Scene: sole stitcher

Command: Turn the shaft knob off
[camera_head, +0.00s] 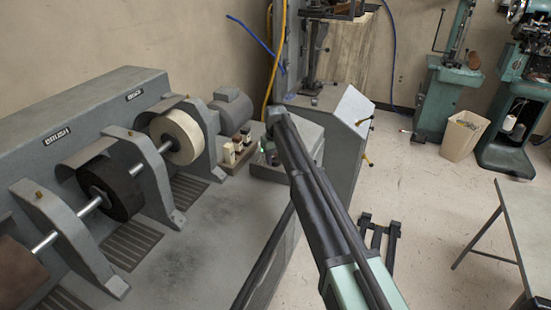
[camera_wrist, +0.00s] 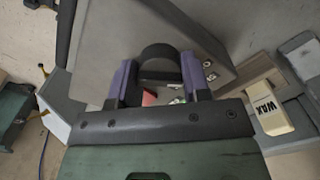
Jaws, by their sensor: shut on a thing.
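In the wrist view, the two purple fingers of my gripper (camera_wrist: 155,80) are shut on a dark, rounded knob (camera_wrist: 158,55), one finger on each side of it. The knob appears to be the shaft knob, on a grey control box (camera_wrist: 105,40); no marking shows its setting. A small red part and some pale parts show between the fingers, partly hidden. There the arm hides the knob and most of the gripper.
A block marked WAX (camera_wrist: 265,105) lies beside the gripper in the wrist view. In the head view, a brush wheel (camera_head: 122,190) and a pale wheel (camera_head: 178,135) sit on a shaft to the left. A grey cabinet (camera_head: 345,135) with yellow-tipped levers stands just behind my arm.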

